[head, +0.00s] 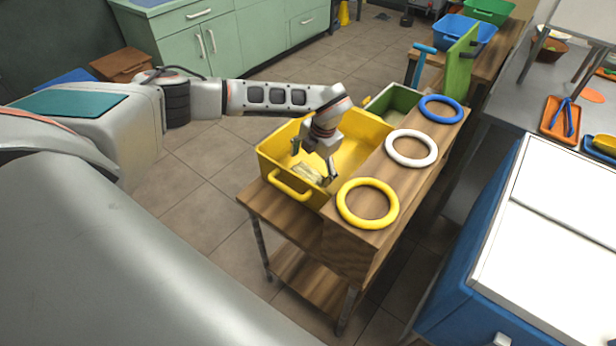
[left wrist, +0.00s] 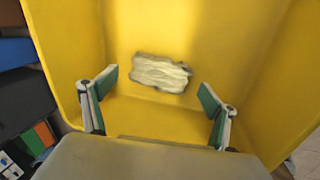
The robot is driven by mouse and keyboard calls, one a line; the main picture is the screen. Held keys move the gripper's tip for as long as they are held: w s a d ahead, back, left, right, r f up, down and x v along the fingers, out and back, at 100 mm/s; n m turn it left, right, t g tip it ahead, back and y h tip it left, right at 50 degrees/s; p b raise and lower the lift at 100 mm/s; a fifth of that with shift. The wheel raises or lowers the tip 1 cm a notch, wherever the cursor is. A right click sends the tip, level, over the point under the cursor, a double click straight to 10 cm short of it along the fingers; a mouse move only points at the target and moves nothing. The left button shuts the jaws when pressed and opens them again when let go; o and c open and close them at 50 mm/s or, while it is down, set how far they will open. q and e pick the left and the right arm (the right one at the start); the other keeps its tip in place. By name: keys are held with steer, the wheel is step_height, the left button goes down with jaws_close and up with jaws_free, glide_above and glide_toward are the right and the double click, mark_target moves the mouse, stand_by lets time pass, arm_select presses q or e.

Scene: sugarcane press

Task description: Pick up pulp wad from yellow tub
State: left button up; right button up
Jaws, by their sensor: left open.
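The yellow tub (head: 267,152) stands on a wooden table, left of a raised wooden shelf. In the left wrist view the yellow tub (left wrist: 215,35) fills most of the picture. The pulp wad (left wrist: 160,73) is a pale, crumpled lump lying on the tub floor; in the head view a part of it (head: 306,173) shows beside my gripper. My left gripper (head: 314,169) is inside the tub's outline, pointing down. In the left wrist view its fingers (left wrist: 157,97) are spread wide and empty, with the wad beyond and between them. My right gripper is not in view.
Yellow, white and blue rings (head: 368,203) lie on the raised shelf (head: 350,240) right beside the tub. A green bin (head: 395,101) stands behind the tub. A blue cabinet with a white top (head: 560,240) is at the right.

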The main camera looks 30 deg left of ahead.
mark_target(310, 173)
arm_select(q)
steer(key=x, duration=0.3)
steer(key=shift+f, duration=0.15)
steer(key=c, duration=1.1)
steer(key=shift+c, duration=0.2)
